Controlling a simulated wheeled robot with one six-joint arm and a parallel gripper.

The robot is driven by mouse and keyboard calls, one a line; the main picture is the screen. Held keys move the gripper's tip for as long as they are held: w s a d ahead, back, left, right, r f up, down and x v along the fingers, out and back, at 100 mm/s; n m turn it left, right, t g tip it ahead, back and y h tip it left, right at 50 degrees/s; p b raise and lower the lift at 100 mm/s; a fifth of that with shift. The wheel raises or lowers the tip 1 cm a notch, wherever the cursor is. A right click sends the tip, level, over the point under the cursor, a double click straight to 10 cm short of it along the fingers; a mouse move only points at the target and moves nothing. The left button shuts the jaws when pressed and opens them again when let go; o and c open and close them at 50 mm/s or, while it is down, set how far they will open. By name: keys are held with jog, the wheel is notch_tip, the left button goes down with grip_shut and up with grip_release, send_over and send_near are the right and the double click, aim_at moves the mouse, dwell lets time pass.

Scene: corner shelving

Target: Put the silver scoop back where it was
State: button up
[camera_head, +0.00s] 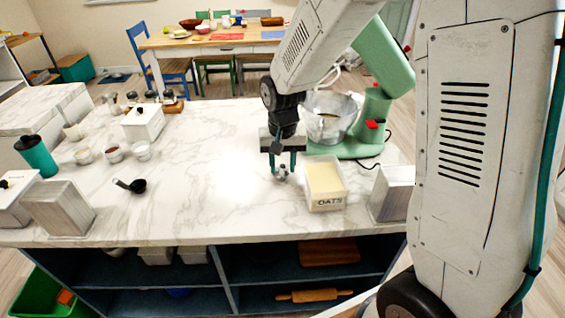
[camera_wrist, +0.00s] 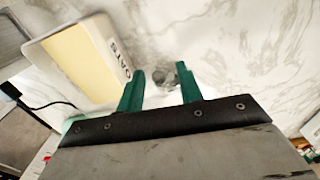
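A small grey metallic thing, seemingly the silver scoop (camera_head: 282,173), is low at the counter just below my gripper (camera_head: 282,165), left of the OATS box.
A black scoop (camera_head: 131,186) lies on the left of the marble counter (camera_head: 220,210). A green stand mixer (camera_head: 375,105) with a steel bowl (camera_head: 328,128) is behind the oats. A grey canister (camera_head: 392,195) stands right. Small bowls and a white box (camera_head: 143,124) stand left; mid-counter is clear.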

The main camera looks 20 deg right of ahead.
jog(key=shift+r, duration=0.1)
notch_tip(320, 180, up, 12)
jog(key=s+d+r+n, duration=0.1)
jog(key=s+d+r, duration=0.1)
jog(key=s, duration=1.1)
jog(key=s+d+r+n+t, duration=0.1)
jog(key=s+r, duration=0.3)
jog(key=s, duration=0.9)
jog(key=shift+s+d+n, duration=0.2)
jog(key=shift+d+n, duration=0.45)
jog(key=shift+n, duration=0.15)
